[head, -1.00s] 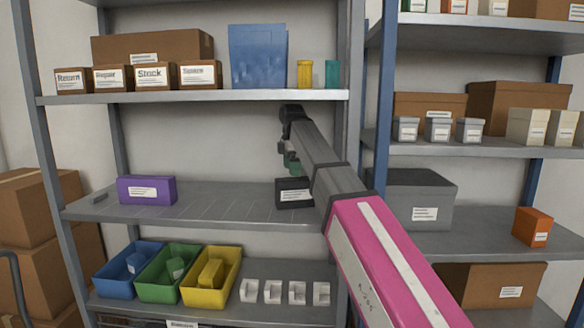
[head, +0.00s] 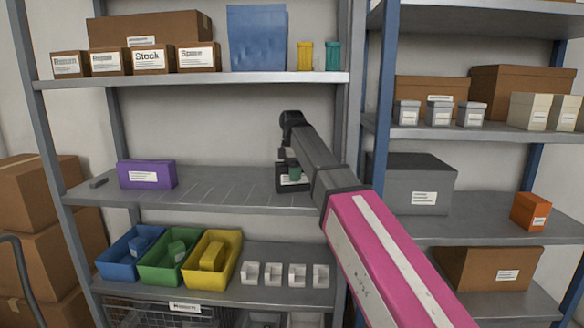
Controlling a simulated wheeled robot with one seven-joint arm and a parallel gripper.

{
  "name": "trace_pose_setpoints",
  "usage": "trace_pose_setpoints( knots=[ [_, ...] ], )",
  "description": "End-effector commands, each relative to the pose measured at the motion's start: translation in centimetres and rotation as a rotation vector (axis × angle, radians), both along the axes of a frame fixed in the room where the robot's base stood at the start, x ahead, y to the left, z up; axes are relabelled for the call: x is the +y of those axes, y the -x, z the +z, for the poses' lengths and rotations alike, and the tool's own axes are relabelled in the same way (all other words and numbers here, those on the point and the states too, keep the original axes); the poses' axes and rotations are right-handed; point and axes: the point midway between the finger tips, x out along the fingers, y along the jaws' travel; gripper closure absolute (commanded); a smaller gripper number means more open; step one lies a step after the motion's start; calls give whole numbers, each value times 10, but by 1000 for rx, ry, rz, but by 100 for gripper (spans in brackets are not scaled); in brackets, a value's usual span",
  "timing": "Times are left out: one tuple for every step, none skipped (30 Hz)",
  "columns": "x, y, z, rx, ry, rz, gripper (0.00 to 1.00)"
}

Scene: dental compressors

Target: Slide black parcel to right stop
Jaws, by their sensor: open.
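The black parcel (head: 281,184) with a white label sits toward the right end of the middle shelf (head: 220,190). My gripper (head: 291,172) is open and in front of the parcel, overlapping its upper part and label. I cannot tell whether it touches the parcel. My arm hides the shelf just right of the parcel, and no right stop can be made out there.
A purple box (head: 146,174) stands at the left of the same shelf. The shelf between it and the parcel is bare, with thin lines across it. An upper shelf (head: 200,78) is above; blue, green and yellow bins (head: 213,275) stand below.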

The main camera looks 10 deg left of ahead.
Motion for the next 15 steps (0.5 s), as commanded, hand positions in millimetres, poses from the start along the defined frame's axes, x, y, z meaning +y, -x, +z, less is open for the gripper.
trace_pose_setpoints(
  knots=[
    [0, 0, 0, 0, 0, 0, 8],
    [0, 0, 0, 0, 0, 0, 8],
    [0, 0, 0, 0, 0, 0, 8],
    [0, 0, 0, 0, 0, 0, 12],
    [0, 0, 0, 0, 0, 0, 22],
    [0, 0, 0, 0, 0, 0, 35],
    [0, 0, 0, 0, 0, 0, 44],
    [0, 0, 0, 0, 0, 0, 54],
    [0, 0, 0, 0, 0, 0, 67],
    [0, 0, 0, 0, 0, 0, 72],
    [0, 0, 0, 0, 0, 0, 72],
    [0, 0, 0, 0, 0, 0, 72],
    [0, 0, 0, 0, 0, 0, 72],
    [0, 0, 0, 0, 0, 0, 72],
    [0, 1, 0, 0, 0, 0, 72]
  ],
)
